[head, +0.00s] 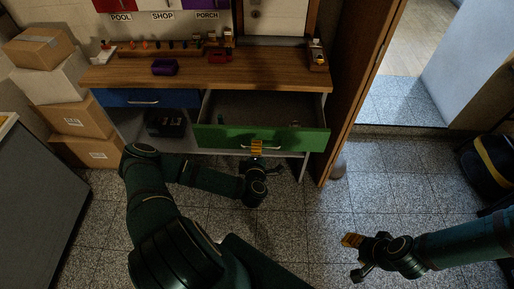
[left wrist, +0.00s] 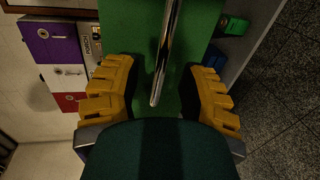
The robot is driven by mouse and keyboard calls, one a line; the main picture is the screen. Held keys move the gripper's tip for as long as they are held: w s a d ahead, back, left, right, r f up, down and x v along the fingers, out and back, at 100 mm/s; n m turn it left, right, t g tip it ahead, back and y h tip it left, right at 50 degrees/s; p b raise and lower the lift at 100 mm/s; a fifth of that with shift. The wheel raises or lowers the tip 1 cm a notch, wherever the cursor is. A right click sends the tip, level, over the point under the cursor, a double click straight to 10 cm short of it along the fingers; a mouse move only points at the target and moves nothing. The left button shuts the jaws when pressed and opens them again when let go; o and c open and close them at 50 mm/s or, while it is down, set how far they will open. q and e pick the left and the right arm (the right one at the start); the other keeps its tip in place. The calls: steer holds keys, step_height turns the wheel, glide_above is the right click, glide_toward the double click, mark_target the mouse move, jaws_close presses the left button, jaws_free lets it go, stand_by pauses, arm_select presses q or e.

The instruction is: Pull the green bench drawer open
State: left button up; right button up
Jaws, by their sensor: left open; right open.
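The green bench drawer (head: 225,138) stands pulled out from under the wooden bench top, its inside showing. Its silver bar handle (head: 275,148) runs across the front. My left gripper (head: 257,147) is at the handle. In the left wrist view, the handle (left wrist: 165,50) lies between the two spread yellow fingers of that gripper (left wrist: 159,75), with a gap on each side, before the green front (left wrist: 125,18). My right gripper (head: 351,241) is open and empty above the floor at the lower right, away from the drawer.
A blue drawer (head: 145,98) sits shut at the left of the bench (head: 235,72). Cardboard boxes (head: 78,120) are stacked at left. A doorway opens at right; the floor before the bench is mostly clear.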

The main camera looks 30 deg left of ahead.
arm_select(q)
steer(key=shift+x, duration=1)
jaws_close()
steer(key=v, duration=0.2)
steer(key=f+p+v, duration=0.1)
steer(key=v, duration=0.1)
steer(key=shift+s+d+r, duration=0.1)
steer(key=shift+s+d, duration=0.05)
steer(key=shift+s, duration=0.1)
jaws_free()
